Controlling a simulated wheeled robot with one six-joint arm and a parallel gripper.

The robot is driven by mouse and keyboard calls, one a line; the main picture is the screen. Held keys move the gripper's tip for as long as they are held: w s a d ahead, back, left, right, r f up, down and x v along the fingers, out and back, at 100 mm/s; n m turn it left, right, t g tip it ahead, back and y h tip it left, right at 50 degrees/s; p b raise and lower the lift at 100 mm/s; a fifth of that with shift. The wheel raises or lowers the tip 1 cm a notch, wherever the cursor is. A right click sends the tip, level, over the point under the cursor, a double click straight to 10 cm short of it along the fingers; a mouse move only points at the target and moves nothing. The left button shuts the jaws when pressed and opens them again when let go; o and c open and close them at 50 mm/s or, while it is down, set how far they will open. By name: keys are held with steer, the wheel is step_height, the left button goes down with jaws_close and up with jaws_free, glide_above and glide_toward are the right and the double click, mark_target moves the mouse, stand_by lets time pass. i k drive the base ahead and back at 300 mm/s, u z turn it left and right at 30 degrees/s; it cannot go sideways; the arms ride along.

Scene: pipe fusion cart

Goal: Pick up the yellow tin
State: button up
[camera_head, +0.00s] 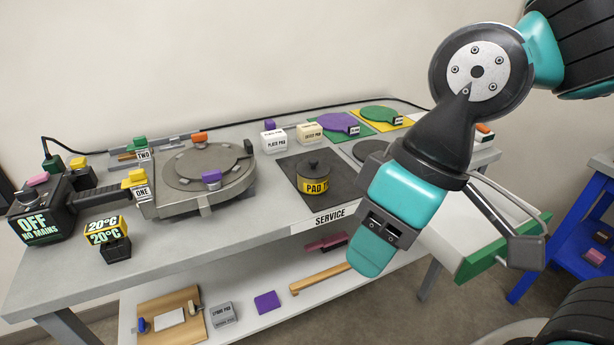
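The yellow tin (314,184) is a short round pot with a yellow band lettered "PAD T", the rest of the word hard to read, and a dark lid with a knob. It stands upright on a dark square pad (300,165) on the bench, near the "SERVICE" label. My gripper (385,232) hangs at the end of my teal and black arm, to the right of the tin in the picture and nearer the camera. It is apart from the tin. Its fingers are not clearly seen, so I cannot tell whether it is open.
A round grey heater plate (200,172) with coloured blocks stands left of the tin. White (273,140) and cream (310,132) boxes stand behind it. Purple (338,123) and green (382,113) paddles lie at the back right. A lower shelf (245,300) holds several items.

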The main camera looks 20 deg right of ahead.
mark_target(313, 187)
steer(key=k, duration=0.5)
steer(key=z, duration=0.9)
steer(key=i, duration=0.85)
steer(key=u, duration=1.75)
